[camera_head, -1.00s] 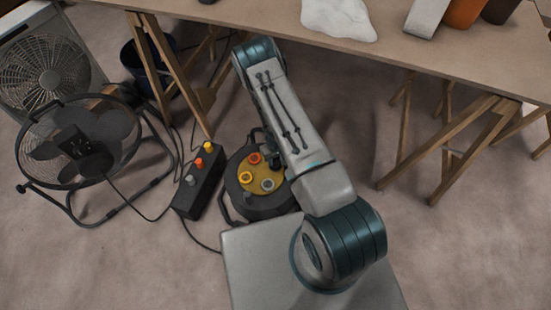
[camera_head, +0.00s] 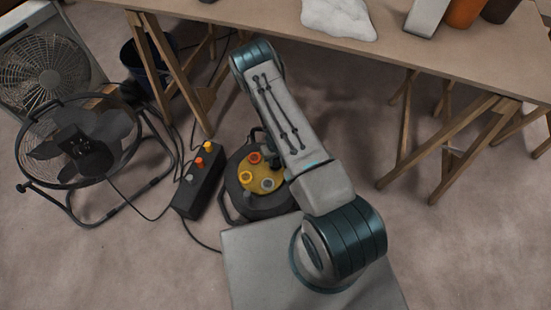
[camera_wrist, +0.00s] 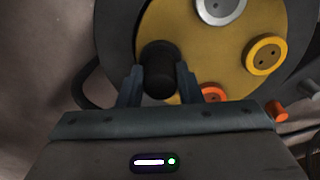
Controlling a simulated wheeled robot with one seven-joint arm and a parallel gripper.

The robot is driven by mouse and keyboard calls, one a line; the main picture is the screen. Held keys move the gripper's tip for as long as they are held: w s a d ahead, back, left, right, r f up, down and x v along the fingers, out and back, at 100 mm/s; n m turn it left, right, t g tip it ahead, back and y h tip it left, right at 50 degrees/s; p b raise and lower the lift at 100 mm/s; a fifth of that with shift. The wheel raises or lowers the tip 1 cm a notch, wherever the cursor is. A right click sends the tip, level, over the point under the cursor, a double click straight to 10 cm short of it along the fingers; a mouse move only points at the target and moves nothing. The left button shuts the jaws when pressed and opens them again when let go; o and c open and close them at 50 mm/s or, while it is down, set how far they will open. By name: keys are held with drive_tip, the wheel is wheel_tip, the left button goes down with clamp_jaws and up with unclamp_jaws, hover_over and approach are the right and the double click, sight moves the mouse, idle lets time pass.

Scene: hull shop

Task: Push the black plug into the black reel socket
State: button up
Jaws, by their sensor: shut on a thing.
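My gripper (camera_wrist: 158,80) is shut on the black plug (camera_wrist: 158,62), a dark cylinder between its fingertips in the wrist view. The plug is over the left part of the reel's yellow face (camera_wrist: 190,50). The black socket cannot be seen; the plug and fingers cover that part. I cannot tell how deep the plug sits. The grey socket (camera_wrist: 218,8), the yellow socket (camera_wrist: 266,55) and the partly hidden orange socket (camera_wrist: 213,92) show on the face. In the head view the black reel (camera_head: 238,205) stands on the floor, partly behind my arm.
A dark box (camera_head: 185,205) with yellow, orange and grey plugs on top stands left of the reel. A round fan (camera_head: 82,145) and a box fan (camera_head: 45,65) stand further left. Cables run across the floor. The workbench (camera_head: 250,14) on wooden trestles spans the back.

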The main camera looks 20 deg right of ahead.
drive_tip(key=shift+f, duration=0.15)
drive_tip(key=o, duration=1)
wheel_tip(320, 180, up, 14)
drive_tip(key=p, duration=0.4)
drive_tip(key=shift+f, duration=0.1)
